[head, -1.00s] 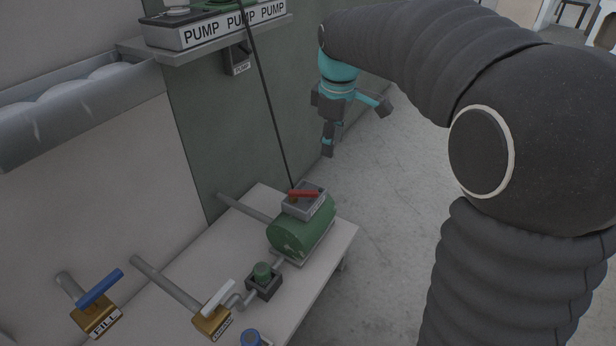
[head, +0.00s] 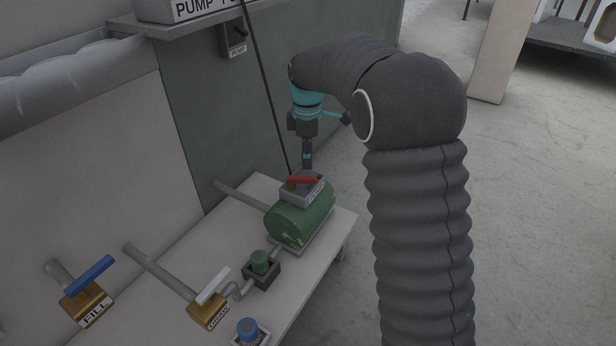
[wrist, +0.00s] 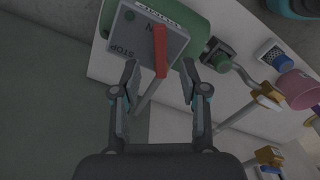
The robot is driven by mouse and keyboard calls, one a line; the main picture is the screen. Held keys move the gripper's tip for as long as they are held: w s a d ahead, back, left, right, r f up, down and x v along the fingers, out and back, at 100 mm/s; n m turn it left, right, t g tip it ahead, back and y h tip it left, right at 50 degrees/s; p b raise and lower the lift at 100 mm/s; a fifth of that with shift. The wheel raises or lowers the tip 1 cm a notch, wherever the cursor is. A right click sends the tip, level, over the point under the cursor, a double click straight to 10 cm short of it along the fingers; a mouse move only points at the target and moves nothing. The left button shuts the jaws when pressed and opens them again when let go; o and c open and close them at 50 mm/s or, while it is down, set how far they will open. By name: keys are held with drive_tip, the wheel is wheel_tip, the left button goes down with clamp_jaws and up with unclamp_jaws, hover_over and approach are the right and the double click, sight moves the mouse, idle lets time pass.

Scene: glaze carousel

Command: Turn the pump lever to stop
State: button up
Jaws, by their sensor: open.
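The red pump lever (head: 300,180) sits on a grey switch box (head: 301,193) on top of the green pump (head: 300,220). In the wrist view the red lever (wrist: 160,50) runs up and down the picture across the box face. My gripper (wrist: 160,70) is open, pointing down, with one finger on each side of the lever's near end in the picture. In the head view my gripper (head: 307,163) is just above the box. I cannot tell whether it touches the lever.
The pump stands on a pale bench (head: 190,260). The bench also holds a blue-handled FILL valve (head: 88,290), a white-handled valve (head: 211,300), a green-capped fitting (head: 261,268) and a blue-topped part (head: 248,331). A dark cord (head: 266,90) hangs close beside my gripper. Open floor lies right.

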sight(307, 178)
wheel_tip(307, 178, down, 7)
drive_tip(key=shift+r+b, duration=0.2)
drive_tip(key=shift+b, duration=0.3)
clamp_jaws()
drive_tip(key=shift+s, duration=0.1)
